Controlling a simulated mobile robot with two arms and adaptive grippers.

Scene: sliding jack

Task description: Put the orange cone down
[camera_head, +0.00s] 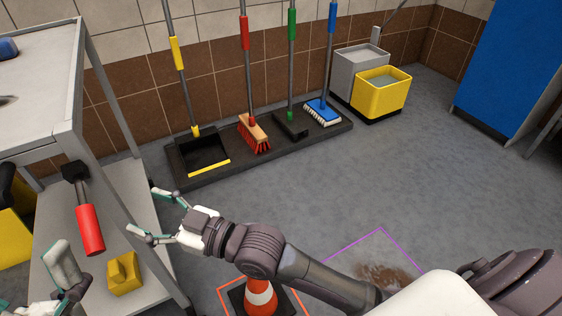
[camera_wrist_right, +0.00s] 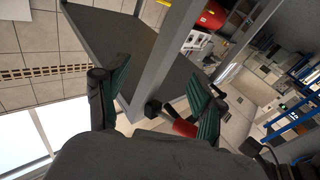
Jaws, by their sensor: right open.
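The orange cone (camera_head: 261,298) with a white band stands on the floor at the bottom centre of the head view. Its dark base lies within an orange-red outlined square (camera_head: 222,291), and my right arm hides its upper part. My right gripper (camera_head: 148,211) is open and empty, up and to the left of the cone in the picture, apart from it. The right wrist view shows its spread green-padded fingers (camera_wrist_right: 160,100) with no cone between them. My left gripper (camera_head: 62,272) is at the lower left, partly cut off; its opening is unclear.
A grey cart (camera_head: 50,80) at left holds a red-handled tool (camera_head: 89,228) and a yellow block (camera_head: 124,273) on its lower shelf. A purple outline (camera_head: 345,247) surrounds a brown stain (camera_head: 388,276). A cleaning-tool rack (camera_head: 230,160) and yellow bucket (camera_head: 381,97) stand behind; mid-floor is clear.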

